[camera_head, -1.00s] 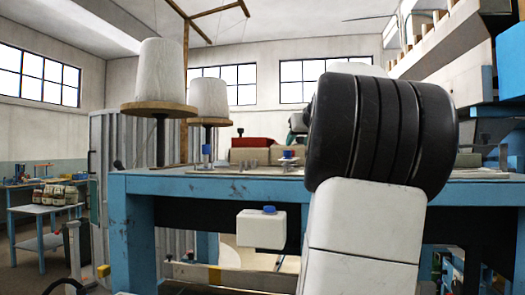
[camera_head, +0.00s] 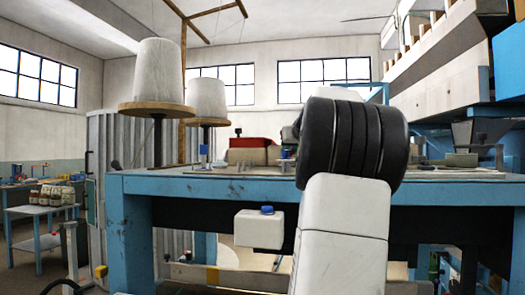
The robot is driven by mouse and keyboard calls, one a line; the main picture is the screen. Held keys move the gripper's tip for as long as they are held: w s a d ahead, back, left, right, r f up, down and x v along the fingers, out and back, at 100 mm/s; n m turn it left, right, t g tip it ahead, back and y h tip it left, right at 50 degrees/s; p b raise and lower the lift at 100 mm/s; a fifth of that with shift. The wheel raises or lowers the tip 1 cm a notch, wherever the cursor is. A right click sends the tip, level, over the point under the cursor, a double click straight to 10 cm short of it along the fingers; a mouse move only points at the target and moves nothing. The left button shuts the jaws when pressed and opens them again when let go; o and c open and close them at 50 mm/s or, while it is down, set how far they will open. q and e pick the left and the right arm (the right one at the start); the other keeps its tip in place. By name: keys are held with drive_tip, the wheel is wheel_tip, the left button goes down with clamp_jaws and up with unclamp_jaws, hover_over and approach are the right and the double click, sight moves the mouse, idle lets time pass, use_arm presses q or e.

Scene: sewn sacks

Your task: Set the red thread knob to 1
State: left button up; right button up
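I cannot make out a red thread knob or its number in this view. A small red block-like part (camera_head: 254,142) shows on the blue table (camera_head: 160,186), left of my arm. My arm, white with a black ribbed joint, rises in the middle right of the view and hides part of the table behind it. Neither gripper's fingers can be seen. Large white thread cones (camera_head: 158,72) stand on wooden discs at the left of the table.
A white box with a blue cap (camera_head: 259,228) hangs at the table's front. A side table with jars (camera_head: 52,196) stands at far left. A grey hopper (camera_head: 482,134) stands at the right.

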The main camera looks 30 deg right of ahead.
clamp_jaws()
drive_tip(key=shift+a+m+h, duration=0.15)
drive_tip(key=shift+m+h, duration=0.25)
drive_tip(key=shift+w+a+m+g+h, duration=0.15)
drive_tip(key=shift+m+g+h, duration=0.55)
drive_tip(key=shift+m+h, duration=0.35)
drive_tip(key=m+g+h, duration=0.2)
drive_tip(key=m+h, duration=0.1)
drive_tip(key=m+g+h, duration=0.1)
drive_tip(key=m+g, duration=0.1)
drive_tip(key=shift+w+a, duration=0.3)
drive_tip(key=shift+w, duration=0.05)
drive_tip(key=m+g+h, duration=0.1)
drive_tip(key=m+g, duration=0.1)
drive_tip(key=g, duration=0.1)
drive_tip(key=m+g+h, duration=0.1)
drive_tip(key=m+g, duration=0.2)
drive_tip(key=shift+w+m, duration=0.2)
drive_tip(key=shift+m, duration=0.15)
drive_tip(key=shift+f+g, duration=0.1)
drive_tip(key=shift+g, duration=0.4)
drive_tip(key=o, duration=0.8)
unclamp_jaws()
drive_tip(key=shift+c, duration=0.2)
